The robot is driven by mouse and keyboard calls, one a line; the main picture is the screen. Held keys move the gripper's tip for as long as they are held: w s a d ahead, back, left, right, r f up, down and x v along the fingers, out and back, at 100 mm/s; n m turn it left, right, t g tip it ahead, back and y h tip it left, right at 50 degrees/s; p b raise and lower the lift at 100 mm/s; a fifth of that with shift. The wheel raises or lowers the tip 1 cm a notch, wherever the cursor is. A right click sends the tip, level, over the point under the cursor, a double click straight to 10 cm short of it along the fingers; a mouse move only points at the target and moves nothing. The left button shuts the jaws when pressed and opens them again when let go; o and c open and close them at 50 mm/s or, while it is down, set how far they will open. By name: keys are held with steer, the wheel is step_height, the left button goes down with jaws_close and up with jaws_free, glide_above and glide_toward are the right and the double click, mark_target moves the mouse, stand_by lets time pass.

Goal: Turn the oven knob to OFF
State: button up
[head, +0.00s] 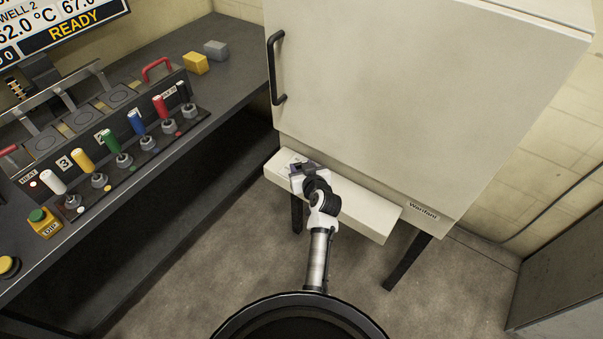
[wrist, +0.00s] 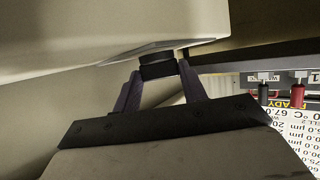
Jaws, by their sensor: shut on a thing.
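The oven (head: 420,90) is a large cream cabinet at the back right in the head view, with a pale control strip (head: 350,215) along its lower front. My gripper (head: 303,170) is at the left end of this strip and hides the knob there. In the wrist view, my gripper (wrist: 160,74) has its two fingers on either side of the short black oven knob (wrist: 157,69), shut on it. The knob stands out from a pale plate (wrist: 150,50) on the strip. Its pointer and the OFF mark cannot be read in either view.
A dark bench (head: 150,60) runs along the left with several coloured handles and a yellow DIP button box (head: 43,222). The oven's black door handle (head: 277,68) is above my gripper. A display (head: 60,25) reads READY. The floor before the oven is clear.

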steer(key=shift+d+f+n+y+b, duration=0.25)
steer(key=shift+n+y+b, duration=0.5)
steer(key=shift+b, duration=0.5)
steer(key=shift+r+g+y+b, duration=0.1)
steer(key=shift+g+y+b, duration=0.2)
steer(key=shift+b, duration=0.15)
steer(key=shift+r+n, duration=0.1)
steer(key=shift+n, duration=0.25)
steer(key=o, duration=1)
steer(key=b+v, duration=0.2)
steer(key=v, duration=1.1)
steer(key=shift+s+d+r, duration=0.2)
steer(key=shift+s+r, duration=0.05)
steer(key=shift+r, duration=0.05)
